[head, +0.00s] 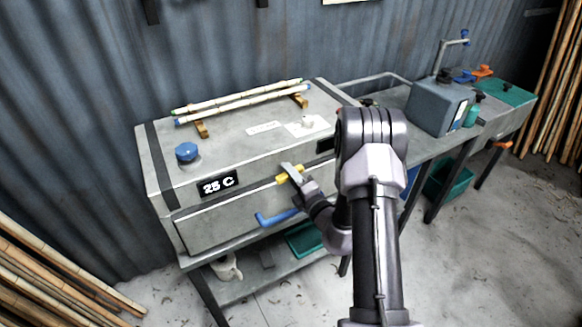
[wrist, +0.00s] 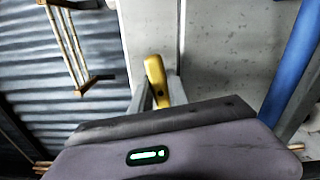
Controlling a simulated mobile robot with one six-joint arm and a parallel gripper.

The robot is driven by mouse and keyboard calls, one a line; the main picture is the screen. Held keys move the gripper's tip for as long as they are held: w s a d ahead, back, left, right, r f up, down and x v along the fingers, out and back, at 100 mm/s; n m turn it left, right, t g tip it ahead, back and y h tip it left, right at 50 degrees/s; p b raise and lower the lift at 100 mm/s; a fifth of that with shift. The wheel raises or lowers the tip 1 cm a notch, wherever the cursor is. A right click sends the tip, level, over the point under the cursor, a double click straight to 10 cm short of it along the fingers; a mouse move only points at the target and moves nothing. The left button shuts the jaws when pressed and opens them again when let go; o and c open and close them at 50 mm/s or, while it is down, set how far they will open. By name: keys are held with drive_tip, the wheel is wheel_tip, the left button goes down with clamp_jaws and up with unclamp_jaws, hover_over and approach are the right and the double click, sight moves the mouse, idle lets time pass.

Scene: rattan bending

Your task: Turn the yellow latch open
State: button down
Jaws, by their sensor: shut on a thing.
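The yellow latch (head: 282,179) is on the front of the grey steam box (head: 225,224), near the line between lid and front panel. My gripper (head: 292,174) is at the latch, its fingers on either side of it. In the wrist view the latch (wrist: 154,72) stands between the two fingertips (wrist: 160,92), and my gripper is shut on it. The latch there lies close to the dark seam, slightly tilted to it. Its lower end is partly hidden by my gripper.
A blue handle (head: 276,217) sticks out below the latch and shows at right in the wrist view (wrist: 291,65). Rattan poles (head: 240,100) rest on wooden supports on the lid. A blue knob (head: 186,151) is at the lid's left. A grey machine (head: 438,107) stands on the right bench.

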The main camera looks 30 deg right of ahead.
drive_tip(key=shift+m+p, duration=0.7)
drive_tip(key=shift+m, duration=0.3)
drive_tip(key=c, duration=1.3)
unclamp_jaws()
drive_tip(key=shift+f, duration=0.2)
